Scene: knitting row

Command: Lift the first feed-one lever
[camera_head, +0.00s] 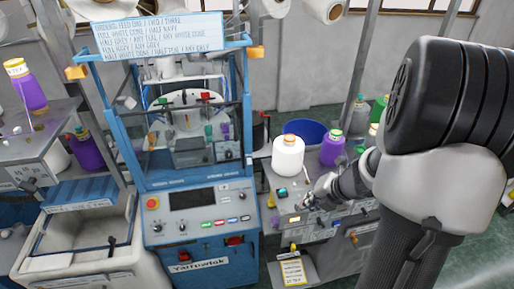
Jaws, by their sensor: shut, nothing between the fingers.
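No lever can be picked out for certain as the first feed-one lever. My gripper (309,201) is at the right of centre, low over the control panel (318,222) of the grey bench. It is small and partly dark, with its fingers shut and nothing held. Whether it touches the panel cannot be told. My forearm comes in from the right and hides part of the bench. A small dark handle-like part (356,236) shows on the bench front below my wrist. The blue knitting machine (200,181) stands left of my gripper, with small red handles (232,241) on its lower front.
A white bottle (288,158) and a purple bottle (332,150) stand on the bench close behind my gripper. A blue tub (306,127) is behind them. A handwritten orders sign (160,36) tops the machine. A sink-like basin (85,240) is at left.

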